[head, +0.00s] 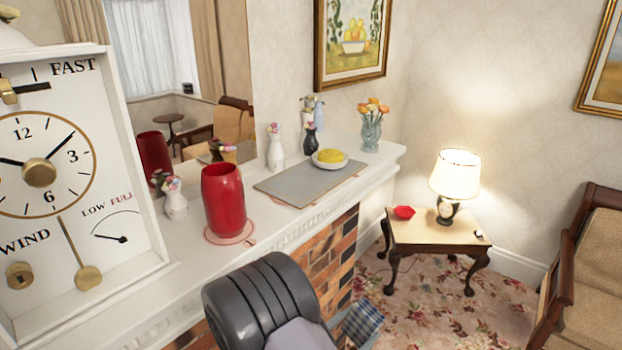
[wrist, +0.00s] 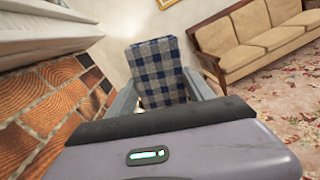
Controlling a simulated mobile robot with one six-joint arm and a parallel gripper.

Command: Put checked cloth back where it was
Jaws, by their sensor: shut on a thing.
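The checked cloth, blue and white, stands up between the grey fingers of my gripper (wrist: 160,92) in the wrist view (wrist: 156,62). My gripper is shut on it. In the head view the cloth (head: 364,322) shows low in front of the brick fireplace, below the mantel (head: 140,296), partly hidden by my dark arm. The cloth is in the air, clear of the mantel shelf.
On the mantel stand a clock (head: 60,170), a red vase (head: 224,200), a grey mat (head: 285,186) and a plate with something yellow (head: 329,157). Small vases stand behind. A side table (head: 420,233) with a lamp (head: 454,178) and a sofa (wrist: 262,45) stand beyond. Patterned carpet is open between.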

